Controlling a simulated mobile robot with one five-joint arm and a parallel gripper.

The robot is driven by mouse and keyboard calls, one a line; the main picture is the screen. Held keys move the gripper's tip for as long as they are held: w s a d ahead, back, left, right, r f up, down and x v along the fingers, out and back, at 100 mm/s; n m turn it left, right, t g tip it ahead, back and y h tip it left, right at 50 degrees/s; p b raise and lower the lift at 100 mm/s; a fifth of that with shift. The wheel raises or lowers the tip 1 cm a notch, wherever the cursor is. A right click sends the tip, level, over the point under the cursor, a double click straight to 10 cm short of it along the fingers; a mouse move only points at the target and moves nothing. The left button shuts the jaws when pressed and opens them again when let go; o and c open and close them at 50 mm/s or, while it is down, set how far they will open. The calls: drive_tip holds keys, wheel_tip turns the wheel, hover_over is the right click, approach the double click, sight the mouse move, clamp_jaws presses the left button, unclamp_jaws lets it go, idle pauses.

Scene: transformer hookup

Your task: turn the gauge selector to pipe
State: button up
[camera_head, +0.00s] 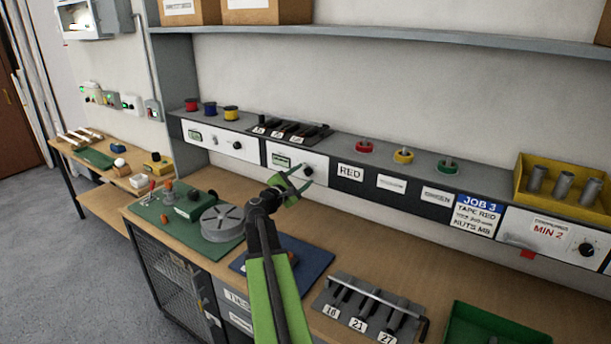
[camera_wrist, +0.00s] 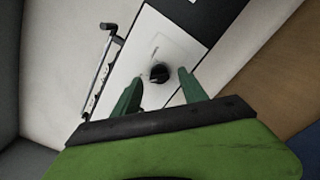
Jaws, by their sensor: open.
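A white panel (camera_head: 289,160) with a small green display is on the front of the ledge above the bench. Its dark round knob (camera_head: 307,170) appears to be the gauge selector; the marks around it are too small to read. In the wrist view the knob (camera_wrist: 160,73) is on its white plate, between the fingertips. My gripper (camera_head: 297,181) is open and empty in front of this panel. In the wrist view its two green fingers (camera_wrist: 160,82) are spread on either side of the knob. I cannot tell whether they touch it.
A similar panel (camera_head: 215,139) with a knob is to the left. A dark rack (camera_head: 290,132) stands on the ledge above the knob. Below are a grey round fixture (camera_head: 222,222), a blue mat (camera_head: 312,262) and a numbered rack (camera_head: 370,308).

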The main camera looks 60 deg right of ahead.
drive_tip(key=a, duration=1.5)
drive_tip(key=shift+a, duration=0.4)
drive_tip(key=w+a+f+n+t+y, duration=0.1)
drive_tip(key=w+a+n+t, duration=0.15)
drive_tip(key=w+a, duration=0.7)
drive_tip(key=w+a+f+m+t+y, duration=0.1)
drive_tip(key=w+a+f+m+y, duration=0.15)
drive_tip(key=a+f, duration=0.45)
drive_tip(key=w+a+f+m+y, duration=0.1)
drive_tip(key=w+a+f+y, duration=0.2)
drive_tip(key=a, duration=0.6)
drive_tip(key=s+a+f+m+g+y, duration=0.1)
drive_tip(key=s+a+f+m+y, duration=0.1)
drive_tip(key=a, duration=0.6)
drive_tip(key=s+a+f+m+g+y, duration=0.1)
drive_tip(key=s+a+f+m+y, duration=0.2)
drive_tip(key=a, duration=0.6)
drive_tip(key=s+a+f+m+g+y, duration=0.1)
drive_tip(key=s+a+f+m+y, duration=0.1)
drive_tip(key=a+f+y, duration=0.4)
drive_tip(key=a+f+m, duration=0.1)
drive_tip(key=a, duration=0.1)
drive_tip(key=shift+s+a+f, duration=0.35)
drive_tip(key=shift+a, duration=0.05)
